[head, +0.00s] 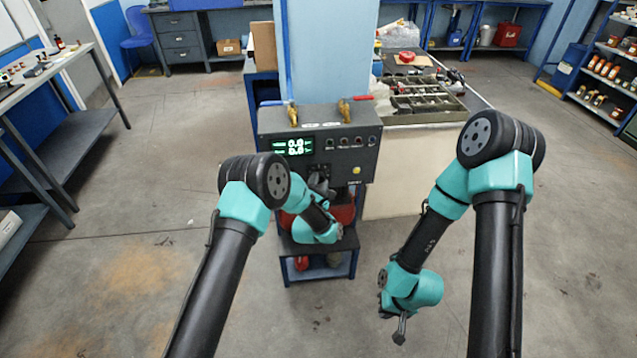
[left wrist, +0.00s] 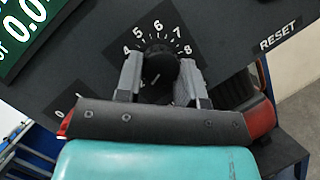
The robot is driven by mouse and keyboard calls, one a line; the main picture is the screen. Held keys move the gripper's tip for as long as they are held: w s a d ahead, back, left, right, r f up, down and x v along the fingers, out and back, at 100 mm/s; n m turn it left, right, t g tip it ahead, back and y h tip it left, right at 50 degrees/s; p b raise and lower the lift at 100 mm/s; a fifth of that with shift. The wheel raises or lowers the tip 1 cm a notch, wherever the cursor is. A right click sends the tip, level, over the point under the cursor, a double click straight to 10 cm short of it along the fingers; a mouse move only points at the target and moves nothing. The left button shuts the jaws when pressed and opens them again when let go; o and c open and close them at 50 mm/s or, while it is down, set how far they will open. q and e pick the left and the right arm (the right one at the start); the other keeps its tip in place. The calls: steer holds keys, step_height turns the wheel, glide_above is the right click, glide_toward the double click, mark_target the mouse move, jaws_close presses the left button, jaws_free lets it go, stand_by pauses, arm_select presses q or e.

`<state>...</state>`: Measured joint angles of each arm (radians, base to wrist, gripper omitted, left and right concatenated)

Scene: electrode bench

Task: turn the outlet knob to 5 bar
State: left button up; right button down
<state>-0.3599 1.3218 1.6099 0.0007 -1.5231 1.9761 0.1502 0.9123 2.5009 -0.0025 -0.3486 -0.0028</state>
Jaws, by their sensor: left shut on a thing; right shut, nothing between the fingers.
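The black outlet knob (left wrist: 160,68) sits on a dial plate marked 4, 5, 6, 7, 8 along the top and 0 at lower left. My left gripper (left wrist: 160,77) is shut on the knob, one grey finger on each side. I cannot tell which number the knob points to. In the head view my left gripper (head: 319,180) is at the front of the dark control panel (head: 365,142), and my left arm hides the knob. My right gripper (head: 400,332) is shut and empty, low over the floor, away from the panel.
A green-lit display (head: 295,147) shows readings that look like 0.0. A yellow button (head: 356,170) is right of my left gripper; a RESET label (left wrist: 281,35) shows in the left wrist view. Valves with red and blue handles top the panel. Floor is clear around my right gripper.

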arm_select(q)
steer(key=shift+m+g, duration=0.3)
steer(key=shift+m, duration=0.2)
steer(key=shift+c, duration=0.3)
steer(key=m+g+y, duration=0.1)
steer(key=m+g, duration=0.1)
steer(key=m, duration=0.4)
steer(key=r+m+g+y, duration=0.1)
steer(key=m+g, duration=0.1)
steer(key=m, duration=0.3)
steer(key=m+g+y, duration=0.2)
steer(key=m, duration=0.4)
steer(key=shift+d+r+m, duration=0.15)
steer(key=shift+m, duration=0.15)
stand_by(0.4)
steer(key=o, duration=0.9)
steer(key=shift+s, duration=0.1)
